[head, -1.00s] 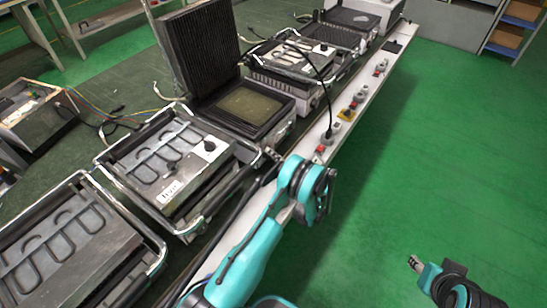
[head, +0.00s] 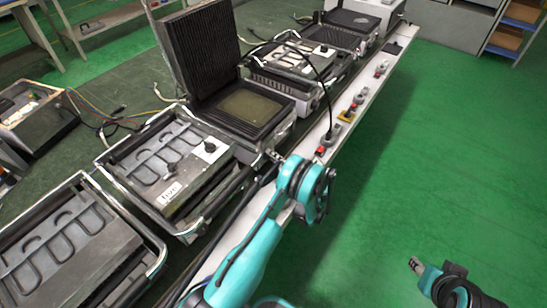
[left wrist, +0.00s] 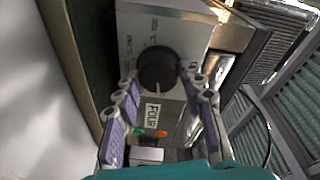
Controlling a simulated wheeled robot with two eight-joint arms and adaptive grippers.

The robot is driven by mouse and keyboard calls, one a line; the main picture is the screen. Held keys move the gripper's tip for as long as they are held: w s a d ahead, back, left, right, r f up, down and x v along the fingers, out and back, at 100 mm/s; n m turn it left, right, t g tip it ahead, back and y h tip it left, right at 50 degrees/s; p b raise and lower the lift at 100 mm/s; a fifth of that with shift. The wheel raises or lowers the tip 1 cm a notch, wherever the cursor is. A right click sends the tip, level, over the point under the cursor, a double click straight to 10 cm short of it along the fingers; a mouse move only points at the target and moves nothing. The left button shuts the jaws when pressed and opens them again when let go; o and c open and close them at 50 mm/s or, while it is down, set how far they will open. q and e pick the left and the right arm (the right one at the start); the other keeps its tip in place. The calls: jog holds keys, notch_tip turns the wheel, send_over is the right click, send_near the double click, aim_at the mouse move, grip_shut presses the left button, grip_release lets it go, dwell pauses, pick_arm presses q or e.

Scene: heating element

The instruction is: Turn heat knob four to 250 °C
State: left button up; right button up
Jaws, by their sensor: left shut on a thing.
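Heat knob four (left wrist: 157,68) is a round black dial with a pale pointer mark, on a light metal panel (left wrist: 185,22) in the left wrist view. A white label reading FOUR (left wrist: 153,113) sits below it, with green and orange lights under the label. My left gripper (left wrist: 160,78) is shut on the knob, one purple-padded finger at each side. In the head view my left wrist (head: 305,185) is beside the rail, and its fingers and this knob cannot be made out. My right gripper (head: 415,265) is over the green floor at lower right, far from the knob; its jaw opening is too small to judge.
Several heater units with metal frames stand in a row, among them one with a white label (head: 168,193) and one with a raised ribbed lid (head: 200,55). A white rail (head: 345,125) with red switches runs along them. The green floor (head: 450,150) to the right is clear.

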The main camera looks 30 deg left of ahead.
pick_arm(q)
jog(key=m+h, duration=0.1)
jog(key=m, duration=0.4)
jog(key=shift+m+g, duration=0.3)
jog(key=shift+g, duration=0.1)
jog(key=m, duration=0.2)
jog(key=m+g, duration=0.1)
jog(key=m, duration=0.2)
jog(key=shift+w+f+g, duration=0.1)
jog(key=shift+g, duration=0.2)
jog(key=m, duration=0.3)
jog(key=m+g, duration=0.1)
jog(key=m, duration=0.1)
jog(key=shift+m+g, duration=0.3)
jog(key=shift+m, duration=0.1)
jog(key=m+g, duration=0.1)
jog(key=m, duration=0.4)
jog(key=shift+f, duration=0.15)
jog(key=shift+m, duration=0.4)
jog(key=o, duration=1.2)
jog(key=shift+c, duration=0.2)
jog(key=shift+d, duration=0.1)
